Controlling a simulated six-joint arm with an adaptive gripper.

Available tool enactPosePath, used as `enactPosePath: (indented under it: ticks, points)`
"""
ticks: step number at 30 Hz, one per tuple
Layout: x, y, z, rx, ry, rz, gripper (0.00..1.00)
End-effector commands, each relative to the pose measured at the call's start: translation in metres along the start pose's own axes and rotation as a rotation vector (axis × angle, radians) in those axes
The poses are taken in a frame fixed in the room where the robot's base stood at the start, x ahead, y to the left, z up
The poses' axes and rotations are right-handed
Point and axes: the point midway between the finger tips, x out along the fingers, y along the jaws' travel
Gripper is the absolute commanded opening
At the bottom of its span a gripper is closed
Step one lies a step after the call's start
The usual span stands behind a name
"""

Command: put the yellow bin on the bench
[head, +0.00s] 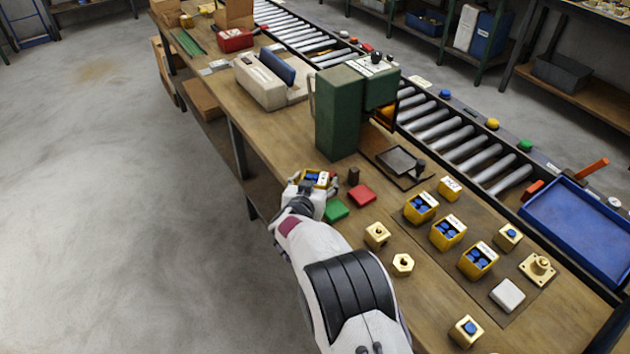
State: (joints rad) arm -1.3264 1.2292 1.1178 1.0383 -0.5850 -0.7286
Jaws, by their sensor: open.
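A small yellow bin (311,176) with blue pieces and a white label shows at my gripper (320,182), near the bench's left edge. My gripper is open, with its fingers around or just beside this bin. The gripper body hides part of the bin, and I cannot tell whether the fingers touch it. The bin seems to rest on or just above the wooden bench (385,290). Further yellow bins with blue pieces stand in a row on the bench to the right, such as the front one (477,262).
A green drill press (340,115) stands just behind my gripper. A green block (336,210), a red block (362,195) and a dark block (353,175) lie close by. Brass parts (403,264) sit in front. A roller conveyor (455,140) and blue tray (575,230) border the bench.

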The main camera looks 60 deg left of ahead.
Motion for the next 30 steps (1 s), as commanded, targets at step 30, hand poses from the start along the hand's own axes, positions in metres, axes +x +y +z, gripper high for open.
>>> enactPosePath:
  ticks: [30]
  points:
    - [-0.05, -0.001, -0.003, -0.001, 0.0, 0.0, 0.65]
